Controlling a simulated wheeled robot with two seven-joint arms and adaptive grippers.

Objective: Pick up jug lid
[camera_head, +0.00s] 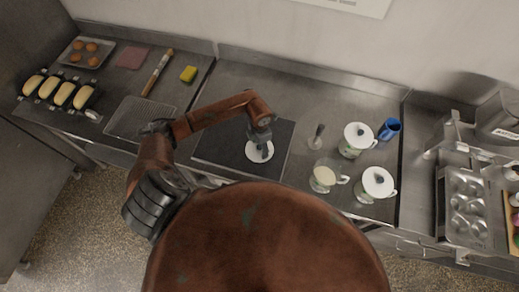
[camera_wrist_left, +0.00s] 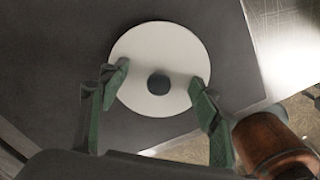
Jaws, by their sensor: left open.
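The jug lid (camera_head: 254,156) is a white disc lying on a dark mat (camera_head: 224,150) on the counter. In the left wrist view the lid (camera_wrist_left: 155,50) is seen from above, with a small dark knob (camera_wrist_left: 158,84) at its middle. My left gripper (camera_head: 263,147) is directly above the lid, pointing down. In the left wrist view its green fingers (camera_wrist_left: 158,81) are open, one on each side of the knob, with their tips over the lid; contact cannot be told. An uncovered jug (camera_head: 324,178) stands right of the mat. My right gripper is not in view.
Two lidded white jugs (camera_head: 356,141) (camera_head: 376,184) and a blue cup (camera_head: 389,129) stand to the right. A small handled tool (camera_head: 317,136) is near the mat. A wall backs the counter.

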